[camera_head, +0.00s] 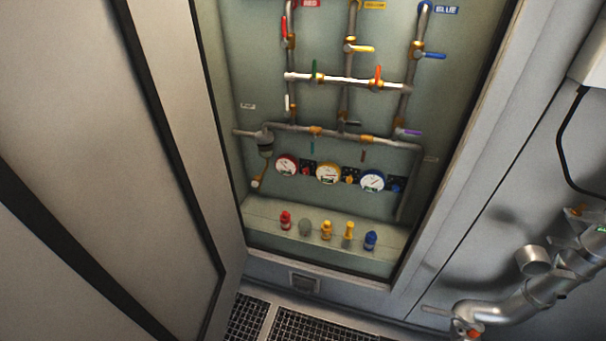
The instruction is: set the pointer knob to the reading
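Three round gauges sit in a row low on the panel in the open cabinet: a red gauge (287,164), a yellow gauge (329,173) and a blue gauge (372,181). A small knob stands to the right of each: a red knob (306,171), a yellow knob (349,179) and a blue knob (394,188). Dark marked plates lie around the knobs. The needle readings and the knob pointers are too small to read. Neither of my grippers is in view.
Grey pipes (345,81) with coloured valve levers cross the panel above the gauges. Several small coloured fittings stand on the cabinet ledge (262,215). A door (105,150) fills the left side. A metal pipe (535,290) is at lower right; floor grating (310,328) lies below.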

